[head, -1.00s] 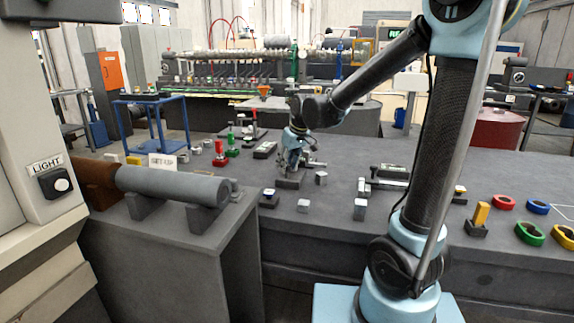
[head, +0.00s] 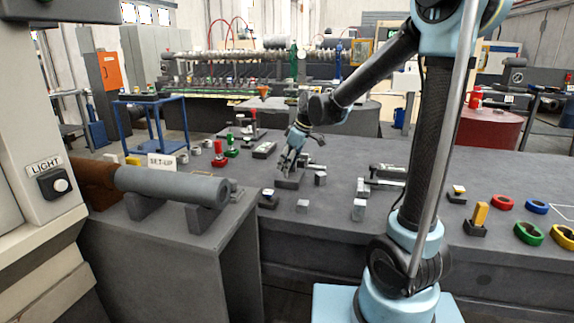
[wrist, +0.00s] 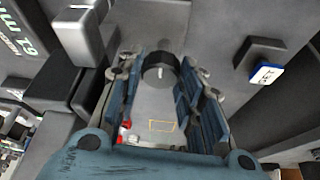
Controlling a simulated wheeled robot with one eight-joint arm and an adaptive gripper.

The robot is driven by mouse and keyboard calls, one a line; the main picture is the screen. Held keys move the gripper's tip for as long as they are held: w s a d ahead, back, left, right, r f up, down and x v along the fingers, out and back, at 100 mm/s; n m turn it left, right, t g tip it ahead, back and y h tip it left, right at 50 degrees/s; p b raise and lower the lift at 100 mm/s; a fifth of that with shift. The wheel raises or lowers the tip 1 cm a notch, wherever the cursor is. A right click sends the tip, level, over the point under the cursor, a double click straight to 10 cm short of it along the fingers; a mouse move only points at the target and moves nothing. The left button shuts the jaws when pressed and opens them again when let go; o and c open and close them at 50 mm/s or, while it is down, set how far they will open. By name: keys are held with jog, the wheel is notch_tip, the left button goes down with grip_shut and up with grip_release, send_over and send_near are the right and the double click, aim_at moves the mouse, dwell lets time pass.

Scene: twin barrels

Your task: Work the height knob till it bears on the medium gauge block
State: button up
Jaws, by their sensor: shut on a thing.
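My gripper (head: 289,168) reaches down to a low grey base (head: 290,182) on the bench. Small silver blocks stand near: one right of the base (head: 320,179), one in front (head: 303,206), and a taller one (head: 358,209) further right. I cannot tell which is the medium gauge block, nor whether anything bears on it. A silver block-like part (wrist: 86,32) is close at upper left in the wrist view.
A dark button box with a blue-and-white cap (wrist: 266,73) is right of the knob in the wrist view. A grey cylinder on cradles (head: 172,185) is at left. Coloured rings (head: 528,233) lie at far right. A SET-UP sign (head: 161,161) stands behind the cylinder.

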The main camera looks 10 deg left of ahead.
jog(key=shift+w+d, duration=0.1)
jog(key=o, duration=1.1)
jog(key=shift+m, duration=0.3)
